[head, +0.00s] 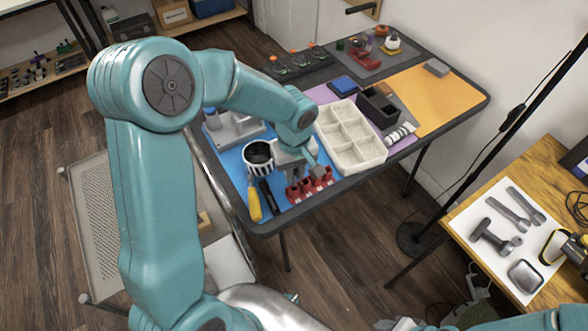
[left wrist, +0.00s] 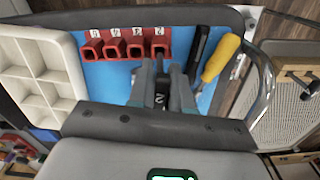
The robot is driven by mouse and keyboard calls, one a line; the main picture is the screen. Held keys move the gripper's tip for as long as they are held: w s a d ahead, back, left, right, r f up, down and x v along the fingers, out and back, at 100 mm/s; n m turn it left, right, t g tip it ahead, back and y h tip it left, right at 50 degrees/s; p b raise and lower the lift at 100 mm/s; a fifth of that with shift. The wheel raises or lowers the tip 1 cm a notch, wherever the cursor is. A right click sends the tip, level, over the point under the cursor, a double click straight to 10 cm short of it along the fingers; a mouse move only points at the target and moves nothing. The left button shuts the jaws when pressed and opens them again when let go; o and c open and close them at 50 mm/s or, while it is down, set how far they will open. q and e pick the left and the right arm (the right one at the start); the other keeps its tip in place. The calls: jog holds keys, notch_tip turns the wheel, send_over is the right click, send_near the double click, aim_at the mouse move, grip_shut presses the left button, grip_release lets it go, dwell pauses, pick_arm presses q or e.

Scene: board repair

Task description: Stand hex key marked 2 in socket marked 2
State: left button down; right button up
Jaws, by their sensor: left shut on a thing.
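My left gripper (head: 292,174) is shut on the hex key marked 2 (left wrist: 160,100). The key's dark end with a white 2 shows between the fingers (left wrist: 162,88) in the left wrist view. The block also shows in the head view (head: 312,184), at the front edge of the blue mat, partly behind the gripper. I cannot tell whether the key touches a socket. My right gripper is out of view.
A yellow-handled tool (head: 254,204) and a black tool (head: 270,197) lie left of the sockets. A striped cup (head: 257,160) stands behind them. A cream compartment tray (head: 360,167) stands right of the sockets. The table's front edge (head: 290,222) is close.

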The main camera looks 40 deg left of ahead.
aim_at(294, 186)
pick_arm(q)
jog(key=shift+f+b, duration=0.1)
jog(key=shift+b, duration=0.55)
dwell(0.8)
jog(key=shift+f, duration=0.2)
jog(key=shift+f+b, duration=0.5)
jog(key=shift+b, duration=0.25)
jog(key=shift+f, duration=0.1)
jog(key=shift+f+b, duration=0.8)
jog(key=shift+b, duration=0.15)
jog(key=shift+f, duration=0.1)
jog(key=shift+f+b, duration=0.25)
jog(key=shift+b, duration=0.25)
